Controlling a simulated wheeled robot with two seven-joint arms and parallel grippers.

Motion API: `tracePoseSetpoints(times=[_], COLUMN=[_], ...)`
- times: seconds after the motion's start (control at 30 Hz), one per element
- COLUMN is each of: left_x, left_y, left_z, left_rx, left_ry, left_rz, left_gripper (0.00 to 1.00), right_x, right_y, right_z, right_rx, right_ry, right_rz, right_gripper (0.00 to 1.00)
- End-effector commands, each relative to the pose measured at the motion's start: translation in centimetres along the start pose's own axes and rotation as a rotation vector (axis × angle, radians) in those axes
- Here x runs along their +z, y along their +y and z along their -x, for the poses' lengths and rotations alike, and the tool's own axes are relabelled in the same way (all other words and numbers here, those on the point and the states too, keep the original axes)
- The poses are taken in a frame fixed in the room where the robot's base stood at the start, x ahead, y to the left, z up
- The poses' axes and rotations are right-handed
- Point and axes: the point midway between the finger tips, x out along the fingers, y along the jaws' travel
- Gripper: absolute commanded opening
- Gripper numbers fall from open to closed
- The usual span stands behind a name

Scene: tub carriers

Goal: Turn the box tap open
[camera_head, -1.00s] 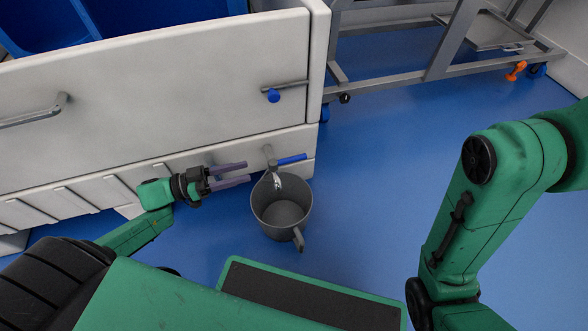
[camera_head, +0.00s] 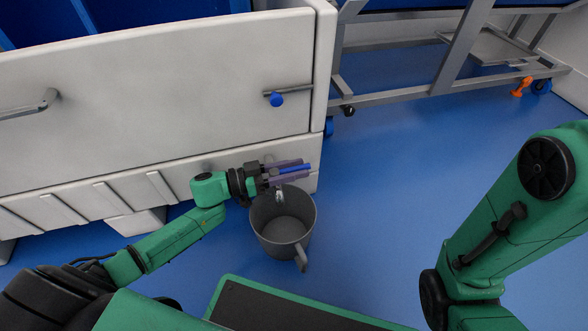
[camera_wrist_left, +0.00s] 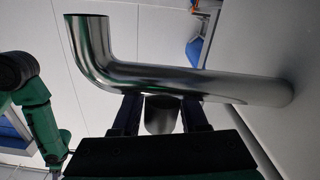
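Contact with the lever cannot be told. A grey jug (camera_head: 284,230) stands on the floor under the spout. My right gripper is out of view.
A metal bar with a blue knob (camera_head: 277,100) is on the box wall above the tap. A handle (camera_head: 30,105) is farther left. A grey metal frame (camera_head: 455,60) on wheels stands at the back right. The blue floor right of the jug is clear.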

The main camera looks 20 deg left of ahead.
Motion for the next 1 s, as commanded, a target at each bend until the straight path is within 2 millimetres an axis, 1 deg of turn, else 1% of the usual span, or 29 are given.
tracePoseSetpoints(times=[0.03,0.07,0.1,1.0], left_x=[0.01,0.01,0.01,0.13], left_y=[-0.01,0.00,0.00,0.11], left_z=[0.02,0.02,0.03,0.05], left_rx=[0.000,0.000,0.000,0.003], left_ry=[0.000,0.000,0.000,-0.001], left_rz=[0.000,0.000,0.000,0.004], left_gripper=[0.19,0.07,0.00,0.00], right_x=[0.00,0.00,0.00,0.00], right_y=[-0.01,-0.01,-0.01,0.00], right_z=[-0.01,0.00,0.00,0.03], right_rx=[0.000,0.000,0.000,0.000], right_ry=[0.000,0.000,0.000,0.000], right_rz=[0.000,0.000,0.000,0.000], right_gripper=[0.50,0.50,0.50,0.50])
